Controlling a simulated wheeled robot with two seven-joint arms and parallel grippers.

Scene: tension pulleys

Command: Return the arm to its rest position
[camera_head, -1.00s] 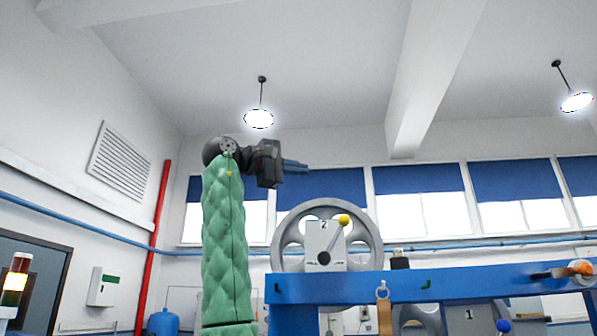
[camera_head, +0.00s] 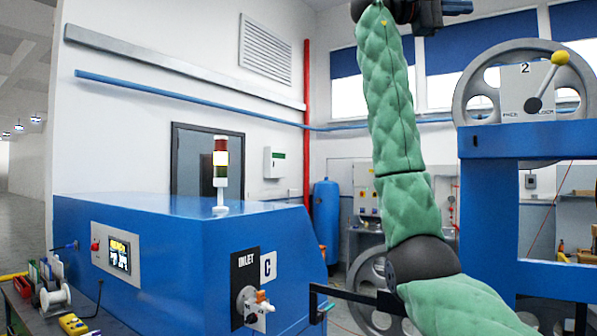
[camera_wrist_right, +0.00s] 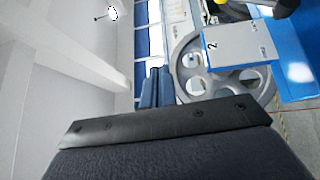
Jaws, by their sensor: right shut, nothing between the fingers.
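My right arm (camera_head: 390,110), in a green quilted sleeve, rises from the bottom right to the top of the head view. It stands raised and nearly upright. My right gripper (camera_head: 457,7) is at the top edge there, partly cut off, pointing right. In the right wrist view the blue fingers of the right gripper (camera_wrist_right: 156,88) lie together, shut with nothing between them. The gripper is above and to the left of the grey pulley wheel marked 2 (camera_head: 476,100) in the head view and looks apart from it. My left gripper is not in view.
A blue frame (camera_head: 500,205) carries the wheel and its yellow-knobbed lever (camera_head: 559,57) at right. A blue machine (camera_head: 150,240) with an inlet valve (camera_head: 252,303) and a signal light (camera_head: 220,175) stands at left. A bench with spools (camera_head: 55,300) is at lower left.

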